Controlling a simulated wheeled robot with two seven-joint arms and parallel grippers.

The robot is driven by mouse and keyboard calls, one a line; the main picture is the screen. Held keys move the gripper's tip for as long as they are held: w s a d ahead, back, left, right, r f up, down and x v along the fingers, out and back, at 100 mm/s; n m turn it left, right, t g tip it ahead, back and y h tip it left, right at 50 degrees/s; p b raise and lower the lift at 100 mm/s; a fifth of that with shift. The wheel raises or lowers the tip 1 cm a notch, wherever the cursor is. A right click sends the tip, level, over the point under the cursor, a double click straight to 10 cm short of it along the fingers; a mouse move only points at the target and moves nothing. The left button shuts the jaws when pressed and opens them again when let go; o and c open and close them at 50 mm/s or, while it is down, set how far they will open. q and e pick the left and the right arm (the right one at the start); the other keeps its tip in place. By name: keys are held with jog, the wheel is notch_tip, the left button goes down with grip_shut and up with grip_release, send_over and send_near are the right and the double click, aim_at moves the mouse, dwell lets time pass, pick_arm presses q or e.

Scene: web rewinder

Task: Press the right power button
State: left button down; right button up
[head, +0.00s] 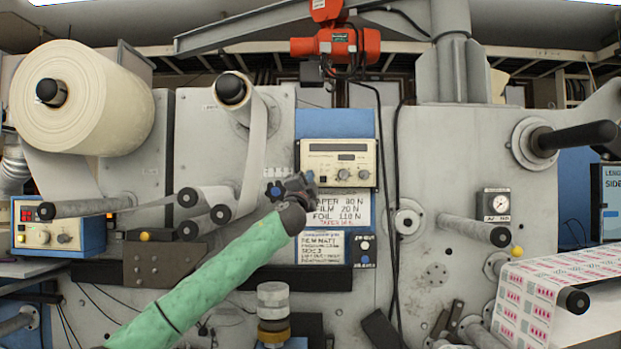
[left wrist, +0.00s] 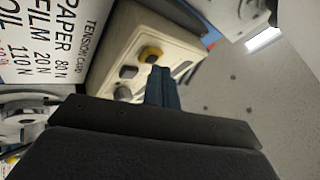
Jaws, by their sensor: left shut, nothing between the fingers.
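A cream control box (head: 338,163) with a dark display and knobs is mounted on the blue panel at the centre. In the left wrist view its cream face (left wrist: 128,45) carries a round yellow button (left wrist: 150,54) and grey knobs. My left gripper (head: 308,178) is at the lower left corner of this box. Its fingers (left wrist: 160,72) are shut and empty, their tips right beside the yellow button. I cannot tell whether they touch it. In the head view the gripper hides that corner and the button. My right gripper is out of view.
A second control box (head: 60,236) with a red display stands at the far left. A tension card (head: 338,208) hangs just below the central box. Rollers (head: 250,115) stick out to the left of my gripper. Black cables (head: 396,160) hang at its right.

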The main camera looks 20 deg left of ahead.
pick_arm(q)
jog(key=shift+w, duration=0.2)
dwell(0.3)
jog(key=shift+w+a, duration=0.1)
jog(key=shift+w, duration=0.05)
dwell(0.3)
jog(key=shift+s+d+f+b, duration=0.15)
jog(key=shift+s+b, duration=0.25)
jog(key=shift+s, duration=0.5)
